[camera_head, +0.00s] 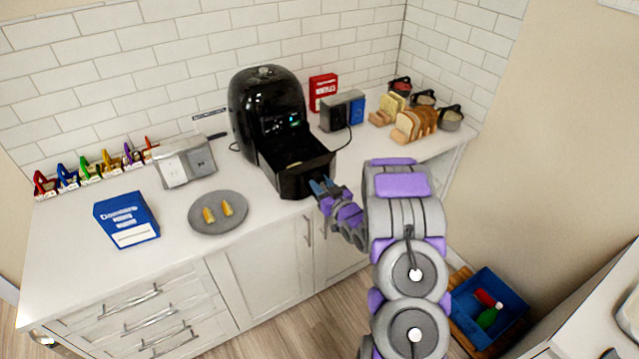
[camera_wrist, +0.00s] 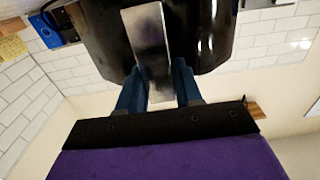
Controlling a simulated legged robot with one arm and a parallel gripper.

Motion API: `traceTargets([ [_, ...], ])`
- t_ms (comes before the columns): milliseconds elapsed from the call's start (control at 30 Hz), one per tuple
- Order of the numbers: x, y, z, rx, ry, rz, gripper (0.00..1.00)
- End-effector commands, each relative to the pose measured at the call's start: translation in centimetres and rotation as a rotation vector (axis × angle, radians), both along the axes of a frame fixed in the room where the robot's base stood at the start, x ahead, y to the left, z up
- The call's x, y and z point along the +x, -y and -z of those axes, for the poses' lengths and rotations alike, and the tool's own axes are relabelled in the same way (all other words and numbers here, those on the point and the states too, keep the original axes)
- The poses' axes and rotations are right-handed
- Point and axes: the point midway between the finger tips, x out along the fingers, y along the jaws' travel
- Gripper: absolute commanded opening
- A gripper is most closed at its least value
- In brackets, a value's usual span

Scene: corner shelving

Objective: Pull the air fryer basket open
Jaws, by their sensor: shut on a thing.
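The black air fryer (camera_head: 265,105) stands on the counter against the tiled wall. Its basket (camera_head: 303,172) is pulled out at the front, and its dark open inside shows from above. My gripper (camera_head: 322,187) is at the front of the basket, at its handle. In the wrist view, the blue fingers of my gripper (camera_wrist: 160,88) are on either side of the metallic grey handle (camera_wrist: 150,50) and shut on it. The glossy black basket front (camera_wrist: 95,40) fills the top of that view. The basket's floor is only partly visible.
A grey plate (camera_head: 205,222) with two yellow pieces and a blue box (camera_head: 127,220) stand left of the fryer. A toaster (camera_head: 342,110) and bread slices (camera_head: 415,125) stand to its right. A blue bin (camera_head: 490,310) is on the floor, lower right.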

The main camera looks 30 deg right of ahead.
Motion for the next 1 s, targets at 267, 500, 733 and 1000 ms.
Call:
traceTargets([
  [267, 0.0, 0.2, -0.2, -0.001, 0.004, 0.003, 0.35],
  [500, 0.1, 0.1, -0.1, -0.001, 0.002, 0.002, 0.55],
  [733, 0.0, 0.0, -0.1, -0.001, 0.001, 0.001, 0.55],
  [1000, -3.5, 0.3, -0.1, 0.000, -0.003, 0.005, 0.55],
])
